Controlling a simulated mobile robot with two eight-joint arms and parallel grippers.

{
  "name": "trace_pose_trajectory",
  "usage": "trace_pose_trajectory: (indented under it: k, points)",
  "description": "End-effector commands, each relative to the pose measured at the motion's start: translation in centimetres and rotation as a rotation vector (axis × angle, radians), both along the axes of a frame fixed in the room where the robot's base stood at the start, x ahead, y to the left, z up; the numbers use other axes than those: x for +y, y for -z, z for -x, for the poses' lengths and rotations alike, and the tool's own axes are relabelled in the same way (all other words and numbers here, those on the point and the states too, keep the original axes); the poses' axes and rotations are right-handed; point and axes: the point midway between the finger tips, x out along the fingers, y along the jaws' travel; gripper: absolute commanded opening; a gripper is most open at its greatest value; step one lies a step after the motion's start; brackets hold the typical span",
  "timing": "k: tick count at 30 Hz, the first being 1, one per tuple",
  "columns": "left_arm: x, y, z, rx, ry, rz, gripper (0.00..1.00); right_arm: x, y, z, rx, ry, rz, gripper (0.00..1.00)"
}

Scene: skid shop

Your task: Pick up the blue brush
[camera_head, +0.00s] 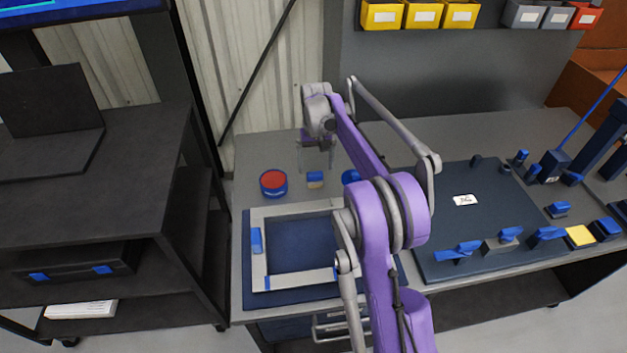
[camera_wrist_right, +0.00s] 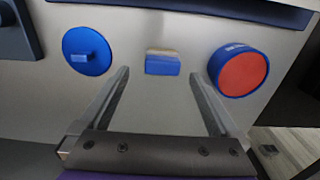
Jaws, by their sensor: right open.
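The blue brush (camera_head: 315,177) is a small blue block with a tan bristle side. It lies on the grey bench top, and in the right wrist view it shows as a blue and tan block (camera_wrist_right: 162,64). My right gripper (camera_head: 317,163) is open and empty, just above and behind the brush in the head view. In the right wrist view the fingertips (camera_wrist_right: 159,75) are spread to either side of the brush, which appears just beyond them. No contact shows. My left gripper is not in view.
A red-topped blue tin (camera_head: 273,182) and a round blue object (camera_wrist_right: 87,51) lie on either side of the brush. A pale frame (camera_head: 258,270) on a dark blue mat lies in front. A dark board (camera_head: 440,205) with blue clamps is at right.

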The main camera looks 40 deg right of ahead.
Motion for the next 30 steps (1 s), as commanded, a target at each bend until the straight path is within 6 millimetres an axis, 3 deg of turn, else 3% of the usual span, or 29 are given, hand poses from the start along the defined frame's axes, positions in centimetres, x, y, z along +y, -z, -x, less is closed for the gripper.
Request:
trace_pose_trajectory:
  k: [10,20,30]
  points:
    - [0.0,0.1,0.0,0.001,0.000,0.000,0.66,0.4,4.5,0.1,0.000,0.000,0.000,0.97]
    - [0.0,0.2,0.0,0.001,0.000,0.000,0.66,0.4,5.2,0.2,0.000,0.000,0.000,0.97]
    - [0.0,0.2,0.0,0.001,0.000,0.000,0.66,0.4,5.2,0.2,0.000,0.000,0.000,0.36]
